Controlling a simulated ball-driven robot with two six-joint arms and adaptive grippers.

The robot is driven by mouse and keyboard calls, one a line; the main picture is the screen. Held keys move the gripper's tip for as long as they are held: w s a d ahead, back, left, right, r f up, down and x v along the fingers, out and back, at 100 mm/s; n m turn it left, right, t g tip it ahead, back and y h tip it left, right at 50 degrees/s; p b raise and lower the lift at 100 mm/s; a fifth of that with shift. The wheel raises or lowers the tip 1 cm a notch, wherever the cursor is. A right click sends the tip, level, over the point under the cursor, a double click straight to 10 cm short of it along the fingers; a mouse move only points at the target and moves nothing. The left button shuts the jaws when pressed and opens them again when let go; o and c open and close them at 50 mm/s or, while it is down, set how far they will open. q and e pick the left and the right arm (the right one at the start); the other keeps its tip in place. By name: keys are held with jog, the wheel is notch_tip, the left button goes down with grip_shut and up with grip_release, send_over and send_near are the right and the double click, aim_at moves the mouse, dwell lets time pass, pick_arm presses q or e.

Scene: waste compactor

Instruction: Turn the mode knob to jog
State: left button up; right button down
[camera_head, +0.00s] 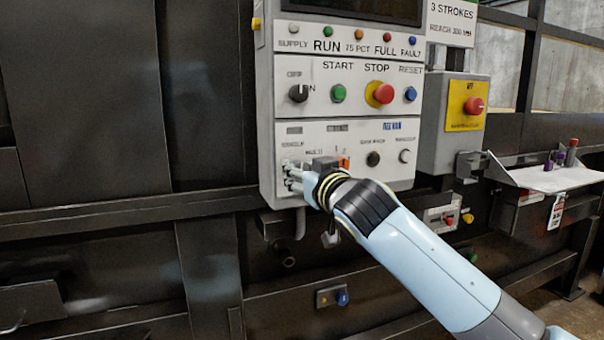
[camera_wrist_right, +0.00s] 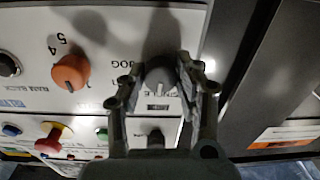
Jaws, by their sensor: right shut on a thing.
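The mode knob (camera_wrist_right: 160,78) is a dark grey round knob on the white control panel. In the right wrist view it sits between the two fingers of my right gripper (camera_wrist_right: 161,70), which is shut on it. A pale mark on the knob points towards the bottom of that view. The JOG label (camera_wrist_right: 125,62) reads upside down, left of the knob behind a finger. In the head view my right gripper (camera_head: 298,178) is at the panel's lower left and hides the knob. My left gripper is not in view.
An orange knob (camera_wrist_right: 70,73) is beside the mode knob. Above the gripper are a black selector (camera_head: 298,93), a green START button (camera_head: 338,93) and a red STOP button (camera_head: 383,93). A grey box with a red button (camera_head: 474,106) and a tray (camera_head: 548,178) are to the right.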

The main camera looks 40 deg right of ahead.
jog(key=shift+m+b, duration=4.2)
jog(key=shift+m, duration=4.5)
jog(key=shift+h, duration=0.3)
jog(key=c, duration=0.9)
grip_release()
jog(key=shift+c, duration=0.2)
jog(key=v, duration=1.2)
